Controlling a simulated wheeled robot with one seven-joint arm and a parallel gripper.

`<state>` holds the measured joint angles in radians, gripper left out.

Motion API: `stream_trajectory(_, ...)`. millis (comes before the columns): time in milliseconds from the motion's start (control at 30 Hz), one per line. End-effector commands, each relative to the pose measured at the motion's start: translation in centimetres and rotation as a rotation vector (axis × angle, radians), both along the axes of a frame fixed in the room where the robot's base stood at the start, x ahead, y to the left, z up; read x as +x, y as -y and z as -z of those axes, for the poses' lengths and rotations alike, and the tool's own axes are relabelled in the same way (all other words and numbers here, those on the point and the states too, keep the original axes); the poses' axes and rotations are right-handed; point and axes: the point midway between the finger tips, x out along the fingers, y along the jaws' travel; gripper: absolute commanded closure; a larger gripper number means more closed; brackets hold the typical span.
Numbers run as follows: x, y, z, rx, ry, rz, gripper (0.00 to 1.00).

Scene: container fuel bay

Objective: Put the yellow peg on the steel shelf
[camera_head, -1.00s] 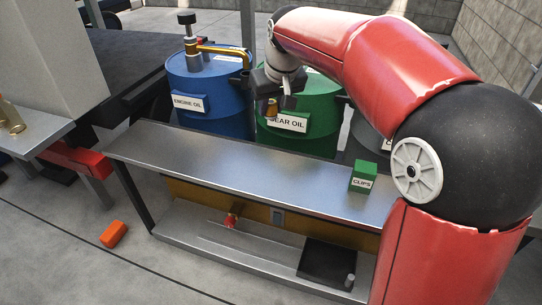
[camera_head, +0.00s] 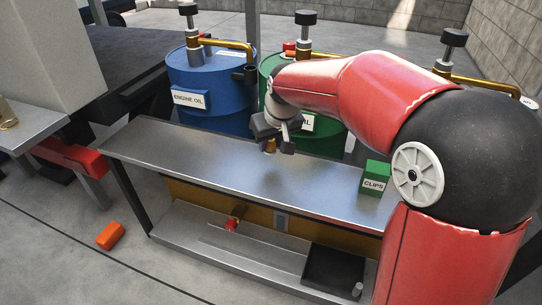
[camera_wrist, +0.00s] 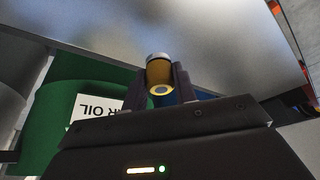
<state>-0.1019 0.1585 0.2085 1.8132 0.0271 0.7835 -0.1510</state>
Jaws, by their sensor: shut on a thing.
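My gripper (camera_head: 274,143) is shut on the yellow peg (camera_head: 270,147), a short piece the colour of brass. In the wrist view the peg (camera_wrist: 160,76) stands between the two dark fingers, with a pale grey end and a round end with a dark centre. The steel shelf (camera_head: 200,160) is the long grey metal top across the middle of the head view. The peg is over its back part, seemingly a little above it, with a dark shadow on the metal below. The shelf (camera_wrist: 225,45) fills much of the wrist view.
A green CLIPS box (camera_head: 375,178) stands on the shelf's right part. Blue (camera_head: 210,90) and green (camera_head: 325,135) oil drums stand behind. A lower ledge (camera_head: 210,245) holds a black tray (camera_head: 333,266). An orange block (camera_head: 110,236) lies on the floor. The shelf's left half is clear.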

Motion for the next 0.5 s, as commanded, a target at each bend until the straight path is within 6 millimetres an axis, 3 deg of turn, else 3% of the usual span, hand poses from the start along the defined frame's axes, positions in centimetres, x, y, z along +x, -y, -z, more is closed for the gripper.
stream_trajectory(300, -0.1, 0.0, 4.1, 0.0, -0.003, 0.0, 0.95)
stream_trajectory(500, 0.0, 0.0, 4.1, 0.0, 0.0, 0.0, 0.95)
